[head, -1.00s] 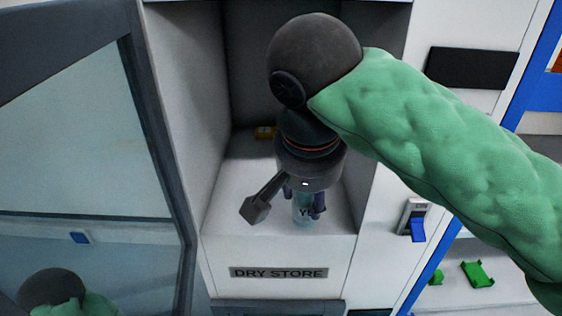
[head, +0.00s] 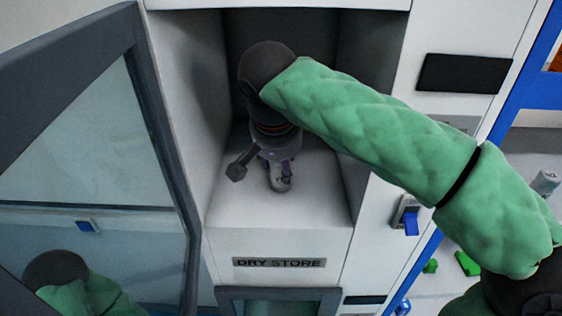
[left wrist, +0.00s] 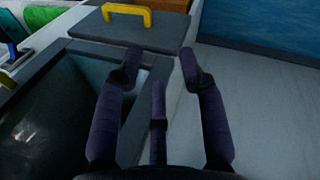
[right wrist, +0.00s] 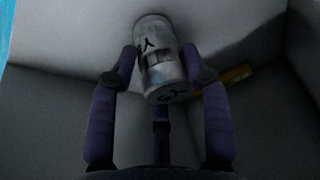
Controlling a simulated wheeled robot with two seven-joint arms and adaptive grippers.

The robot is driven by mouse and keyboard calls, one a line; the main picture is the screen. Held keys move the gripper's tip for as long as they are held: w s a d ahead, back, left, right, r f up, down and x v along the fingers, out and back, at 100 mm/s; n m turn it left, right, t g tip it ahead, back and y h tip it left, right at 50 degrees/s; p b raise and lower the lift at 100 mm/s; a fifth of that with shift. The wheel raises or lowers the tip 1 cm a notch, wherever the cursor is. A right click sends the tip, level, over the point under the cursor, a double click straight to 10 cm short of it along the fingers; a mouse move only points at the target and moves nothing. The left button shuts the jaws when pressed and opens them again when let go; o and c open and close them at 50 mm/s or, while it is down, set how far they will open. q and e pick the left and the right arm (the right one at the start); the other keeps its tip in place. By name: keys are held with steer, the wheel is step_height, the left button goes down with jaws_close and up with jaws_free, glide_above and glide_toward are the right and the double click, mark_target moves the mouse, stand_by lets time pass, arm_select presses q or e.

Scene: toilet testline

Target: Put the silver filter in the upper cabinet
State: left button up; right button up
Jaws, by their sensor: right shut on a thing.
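The silver filter (right wrist: 160,62) is a small metallic cylinder with dark lettering. My right gripper (right wrist: 160,75) is shut on it, with fingers on both sides. In the head view the filter (head: 281,182) is inside the open cabinet compartment (head: 225,205), above or at its floor; I cannot tell if it touches. My right gripper (head: 277,165) reaches into the compartment from above and partly covers the filter. My left gripper (left wrist: 160,62) shows only in the left wrist view; its fingers are apart and empty.
The compartment's front carries a DRY STORE label (head: 279,262). An open glass door (head: 95,130) stands at the left. A yellow object (right wrist: 236,75) lies at the compartment's back. In the left wrist view, a grey lid with a yellow handle (left wrist: 127,12) is near the left gripper.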

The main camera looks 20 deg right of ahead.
steer(key=shift+f, duration=0.1)
steer(key=o, duration=1.2)
steer(key=shift+r, duration=0.2)
steer(key=shift+s+a+r+b, duration=0.25)
steer(key=shift+s+a+r, duration=0.05)
steer(key=shift+s+r, duration=0.3)
steer(key=shift+s+a+r+b, duration=0.25)
steer(key=shift+s+r, duration=0.2)
steer(key=shift+r, duration=0.15)
steer(key=s+a+b, duration=0.2)
steer(key=s+a, duration=0.2)
steer(key=s, duration=0.6)
steer(key=shift+a, duration=0.25)
steer(key=shift+w, duration=0.1)
